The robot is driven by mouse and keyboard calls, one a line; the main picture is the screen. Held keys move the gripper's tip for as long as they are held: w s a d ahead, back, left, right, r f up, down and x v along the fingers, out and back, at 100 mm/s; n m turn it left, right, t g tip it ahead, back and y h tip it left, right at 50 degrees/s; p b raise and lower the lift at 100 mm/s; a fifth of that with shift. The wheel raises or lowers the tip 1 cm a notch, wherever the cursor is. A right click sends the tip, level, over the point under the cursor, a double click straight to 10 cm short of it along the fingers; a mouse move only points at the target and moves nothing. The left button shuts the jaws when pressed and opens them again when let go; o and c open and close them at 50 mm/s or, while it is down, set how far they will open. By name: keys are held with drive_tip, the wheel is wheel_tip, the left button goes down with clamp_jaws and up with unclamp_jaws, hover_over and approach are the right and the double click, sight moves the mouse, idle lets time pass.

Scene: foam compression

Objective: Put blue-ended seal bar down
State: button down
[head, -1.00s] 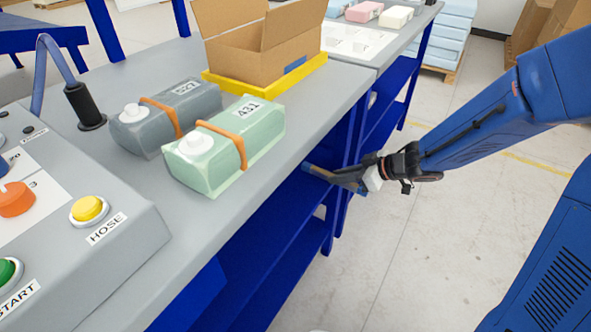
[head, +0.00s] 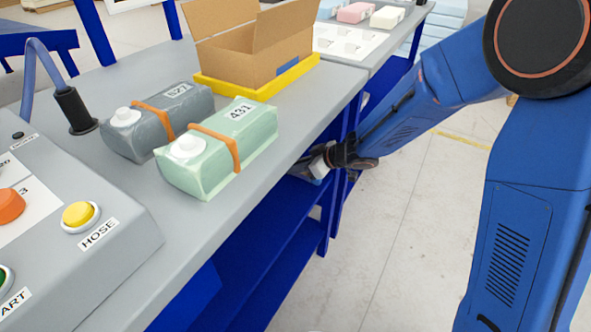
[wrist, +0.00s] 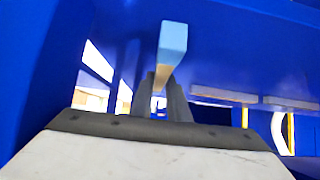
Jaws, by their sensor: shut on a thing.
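The blue-ended seal bar (wrist: 172,45) shows in the wrist view, its light blue end towards the camera and its tan length running away between my fingers. My gripper (wrist: 165,98) is shut on it. In the head view my gripper (head: 308,168) is under the bench top at the blue shelving, and its fingertips and most of the bar are hidden or too small to make out. In the wrist view the bar appears held within the blue shelf frame; I cannot tell whether it touches a shelf.
The grey bench top (head: 285,135) lies above my gripper. On it are a green bag (head: 218,150), a grey bag (head: 158,122), a cardboard box (head: 250,45) in a yellow tray and a control panel (head: 75,205). Blue shelves (head: 270,225) and posts are close around my gripper.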

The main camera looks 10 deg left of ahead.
drive_tip(key=shift+f, duration=0.5)
drive_tip(key=shift+f, duration=0.15)
drive_tip(key=c, duration=1.7)
unclamp_jaws()
drive_tip(key=shift+r, duration=0.2)
drive_tip(key=v, duration=1.2)
drive_tip(key=shift+f, duration=0.1)
